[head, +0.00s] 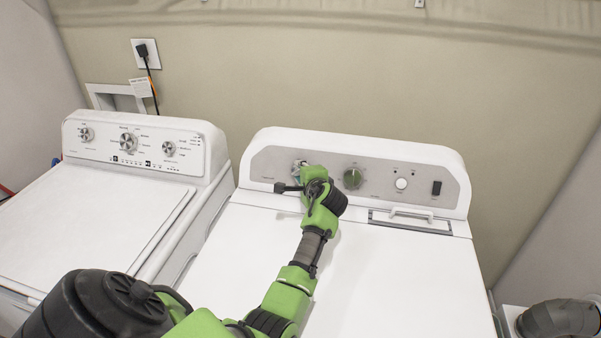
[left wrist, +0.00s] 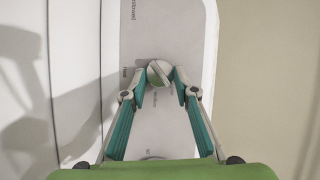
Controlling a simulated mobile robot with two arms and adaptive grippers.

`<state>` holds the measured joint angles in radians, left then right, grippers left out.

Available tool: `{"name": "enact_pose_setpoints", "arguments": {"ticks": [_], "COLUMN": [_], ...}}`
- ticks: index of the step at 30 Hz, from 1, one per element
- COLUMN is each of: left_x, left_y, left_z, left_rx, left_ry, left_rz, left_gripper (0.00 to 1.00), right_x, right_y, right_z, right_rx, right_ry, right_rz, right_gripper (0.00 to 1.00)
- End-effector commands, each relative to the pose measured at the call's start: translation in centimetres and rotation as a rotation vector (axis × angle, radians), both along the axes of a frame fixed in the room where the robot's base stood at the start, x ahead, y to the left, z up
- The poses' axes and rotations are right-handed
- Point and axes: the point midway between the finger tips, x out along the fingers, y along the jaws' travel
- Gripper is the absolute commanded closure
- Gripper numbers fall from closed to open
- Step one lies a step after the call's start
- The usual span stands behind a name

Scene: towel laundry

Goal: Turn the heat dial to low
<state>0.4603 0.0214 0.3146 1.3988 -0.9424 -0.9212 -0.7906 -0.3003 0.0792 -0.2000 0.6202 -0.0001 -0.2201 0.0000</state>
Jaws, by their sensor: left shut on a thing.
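The heat dial (head: 299,166) is a round light knob at the left end of the right machine's grey control panel. In the head view my left gripper (head: 300,172) reaches it from the front and partly hides it. In the left wrist view the dial (left wrist: 158,74) has a dark diagonal line across its face. The two fingertips of my left gripper (left wrist: 159,84) are closed on opposite sides of it. The small labels around the dial are too blurred to read surely. My right gripper is not in view.
Another white machine (head: 100,205) stands to the left. The right machine's white top (head: 400,275) is clear apart from my arm.

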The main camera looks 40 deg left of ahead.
Motion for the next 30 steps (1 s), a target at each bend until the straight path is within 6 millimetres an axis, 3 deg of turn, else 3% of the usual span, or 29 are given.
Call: {"name": "enact_pose_setpoints", "arguments": {"ticks": [11,12,13,24,30], "left_x": [0.0,0.0,0.0,-0.1,-1.0], "left_y": [0.0,0.0,0.0,-0.1,-1.7], "left_z": [-0.1,-0.1,-0.1,0.0,0.7], "left_rx": [-0.005,-0.005,-0.004,-0.003,-0.003], "left_ry": [0.0,0.0,0.0,-0.001,-0.003], "left_rz": [0.002,0.002,0.002,0.001,0.0], "left_gripper": [0.94,0.62,0.56,0.56,0.56], "right_x": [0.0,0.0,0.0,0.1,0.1], "right_y": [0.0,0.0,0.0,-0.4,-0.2], "right_z": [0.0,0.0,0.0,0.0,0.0], "right_rx": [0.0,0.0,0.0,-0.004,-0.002], "right_ry": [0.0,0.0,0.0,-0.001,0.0], "right_rz": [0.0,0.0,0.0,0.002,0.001], "right_gripper": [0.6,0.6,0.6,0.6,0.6]}}
